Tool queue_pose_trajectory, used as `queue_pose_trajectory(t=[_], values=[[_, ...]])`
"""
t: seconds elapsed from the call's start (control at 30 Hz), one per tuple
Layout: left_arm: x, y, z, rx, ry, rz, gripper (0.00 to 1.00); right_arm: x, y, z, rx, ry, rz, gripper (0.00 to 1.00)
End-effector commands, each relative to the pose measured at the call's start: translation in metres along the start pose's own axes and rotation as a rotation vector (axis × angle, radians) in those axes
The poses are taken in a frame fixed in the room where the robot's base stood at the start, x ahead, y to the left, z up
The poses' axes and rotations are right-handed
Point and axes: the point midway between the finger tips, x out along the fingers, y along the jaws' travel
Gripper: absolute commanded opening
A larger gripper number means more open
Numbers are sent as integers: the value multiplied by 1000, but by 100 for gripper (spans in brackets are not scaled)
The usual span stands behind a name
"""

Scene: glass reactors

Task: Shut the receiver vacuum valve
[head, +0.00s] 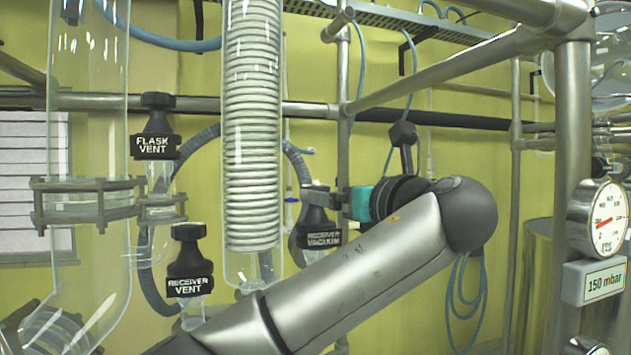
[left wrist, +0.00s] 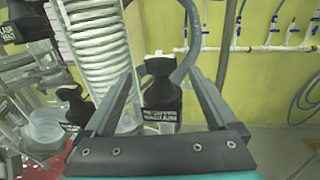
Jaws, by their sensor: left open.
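The receiver vacuum valve (head: 318,234) has a black body with a white-lettered label and hangs right of the coiled glass condenser in the head view. Its black knob is partly hidden behind my gripper there. In the left wrist view the valve (left wrist: 160,97) stands upright between the two fingers. My left gripper (head: 322,194) reaches it from the right, fingers pointing left, level with the valve's upper part. In the left wrist view the gripper (left wrist: 160,76) is open, with gaps on both sides of the knob. My right gripper is in neither view.
The flask vent valve (head: 155,135) and receiver vent valve (head: 189,270) are to the left. The coiled condenser (head: 252,120) stands close beside the vacuum valve. Steel frame bars (head: 470,70) surround the area. A pressure gauge (head: 600,220) is at right.

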Motion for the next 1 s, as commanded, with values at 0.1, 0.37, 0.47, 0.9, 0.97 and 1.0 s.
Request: queue_pose_trajectory(t=[0.1, 0.37, 0.47, 0.9, 0.97, 1.0], values=[[26, 1, 2, 1, 3, 4, 92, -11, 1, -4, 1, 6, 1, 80], [61, 0, 1, 0, 2, 1, 92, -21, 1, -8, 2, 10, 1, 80], [66, 0, 0, 0, 1, 0, 92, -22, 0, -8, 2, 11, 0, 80], [68, 0, 0, 0, 0, -1, 76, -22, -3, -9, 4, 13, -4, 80], [68, 0, 0, 0, 0, -1, 69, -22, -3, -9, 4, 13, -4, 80], [68, 0, 0, 0, 0, -1, 65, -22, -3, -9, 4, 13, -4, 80]])
